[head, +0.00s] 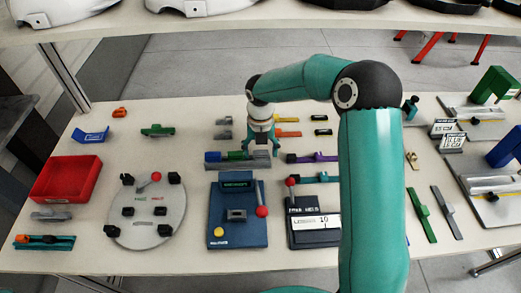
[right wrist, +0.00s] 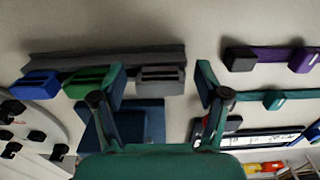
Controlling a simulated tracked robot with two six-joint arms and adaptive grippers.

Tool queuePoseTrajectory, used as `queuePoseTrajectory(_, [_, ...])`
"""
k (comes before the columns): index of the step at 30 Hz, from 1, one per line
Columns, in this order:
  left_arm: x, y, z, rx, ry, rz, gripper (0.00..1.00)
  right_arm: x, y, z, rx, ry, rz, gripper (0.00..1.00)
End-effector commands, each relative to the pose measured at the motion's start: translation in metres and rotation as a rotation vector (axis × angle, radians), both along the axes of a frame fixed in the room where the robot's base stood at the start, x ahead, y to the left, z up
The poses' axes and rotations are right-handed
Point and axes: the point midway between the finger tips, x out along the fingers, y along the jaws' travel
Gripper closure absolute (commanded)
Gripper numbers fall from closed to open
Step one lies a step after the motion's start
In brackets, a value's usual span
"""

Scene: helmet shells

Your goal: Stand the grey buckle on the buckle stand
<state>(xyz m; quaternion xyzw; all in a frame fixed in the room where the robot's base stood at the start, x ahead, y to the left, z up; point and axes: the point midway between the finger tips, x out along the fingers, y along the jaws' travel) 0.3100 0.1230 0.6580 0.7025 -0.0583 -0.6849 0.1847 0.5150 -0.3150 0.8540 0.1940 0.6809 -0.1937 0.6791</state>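The buckle stand, a long grey rail (right wrist: 130,58), lies on the table and also shows in the head view (head: 237,164). A blue buckle (right wrist: 41,83), a green buckle (right wrist: 88,80) and the grey buckle (right wrist: 160,79) sit along it in a row, the grey one at the right end. My right gripper (right wrist: 161,88) is open, its fingers apart on both sides of the grey buckle, the left one nearer to it. In the head view my right gripper (head: 262,143) is over the stand's right end and hides the grey buckle there. My left gripper is not in view.
A dark blue fixture (head: 238,222) with a red-knobbed lever stands in front of the stand. A red bin (head: 68,180) and a round plate (head: 146,215) are at left. Purple (head: 312,158) and teal strap parts lie right of the stand. Grey parts (head: 224,134) lie behind it.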

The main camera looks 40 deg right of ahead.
Motion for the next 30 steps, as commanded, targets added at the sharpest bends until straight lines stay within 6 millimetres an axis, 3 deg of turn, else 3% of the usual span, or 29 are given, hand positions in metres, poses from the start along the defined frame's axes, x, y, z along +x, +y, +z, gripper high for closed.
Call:
queuePoseTrajectory(8, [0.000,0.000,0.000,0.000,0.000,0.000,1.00,0.000,0.000,0.001,0.000,0.000,0.000,0.24])
queuePoseTrajectory(13, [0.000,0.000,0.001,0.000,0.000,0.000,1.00,0.001,0.000,0.011,-0.001,-0.003,-0.001,0.24])
queuePoseTrajectory(30, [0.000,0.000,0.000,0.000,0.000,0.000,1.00,0.001,0.000,0.109,0.000,-0.002,0.000,0.24])
